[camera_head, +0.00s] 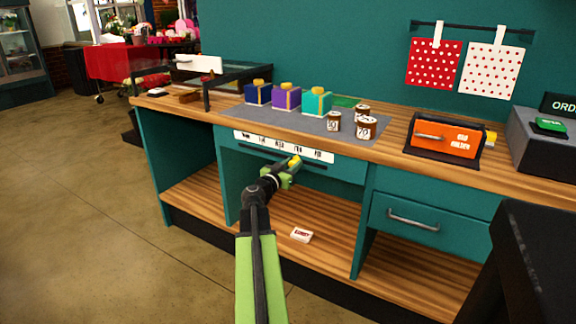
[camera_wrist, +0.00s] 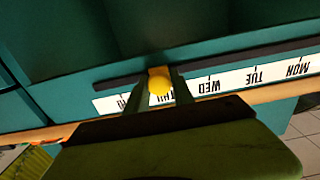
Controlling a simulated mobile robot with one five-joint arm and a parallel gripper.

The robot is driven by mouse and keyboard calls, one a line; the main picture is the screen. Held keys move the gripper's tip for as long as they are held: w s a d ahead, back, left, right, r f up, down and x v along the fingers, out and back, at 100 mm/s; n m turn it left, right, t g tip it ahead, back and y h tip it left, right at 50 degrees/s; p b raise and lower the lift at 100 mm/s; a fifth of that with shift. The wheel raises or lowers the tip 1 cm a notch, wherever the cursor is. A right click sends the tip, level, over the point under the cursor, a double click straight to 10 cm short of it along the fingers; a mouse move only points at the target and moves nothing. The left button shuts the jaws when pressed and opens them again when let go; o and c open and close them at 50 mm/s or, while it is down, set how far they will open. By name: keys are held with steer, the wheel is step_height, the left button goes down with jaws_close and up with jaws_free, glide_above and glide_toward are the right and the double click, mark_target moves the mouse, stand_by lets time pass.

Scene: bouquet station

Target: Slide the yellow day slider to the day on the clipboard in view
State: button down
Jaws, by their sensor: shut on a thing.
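The yellow day slider (camera_head: 295,161) is a small knob on a dark rail under the white day strip (camera_head: 283,146) on the counter's front. My gripper (camera_head: 287,172) reaches it from the front and is shut on it. In the wrist view the slider (camera_wrist: 160,83) sits between my two fingers (camera_wrist: 160,92). The strip (camera_wrist: 235,80) shows upside down there, with MON, TUE and WED to the right of the slider. The slider stands at THU, whose label is partly hidden by my fingers. I cannot make out a clipboard or a written day for certain.
Blue, purple and teal boxes (camera_head: 317,101) and several brown jars (camera_head: 366,128) stand on a grey mat above the strip. An orange box (camera_head: 446,137) is to the right. A drawer with a handle (camera_head: 413,220) is lower right. A small card (camera_head: 301,235) lies on the lower shelf.

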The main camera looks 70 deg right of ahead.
steer(key=c, duration=1.1)
jaws_free()
steer(key=shift+s+d, duration=0.15)
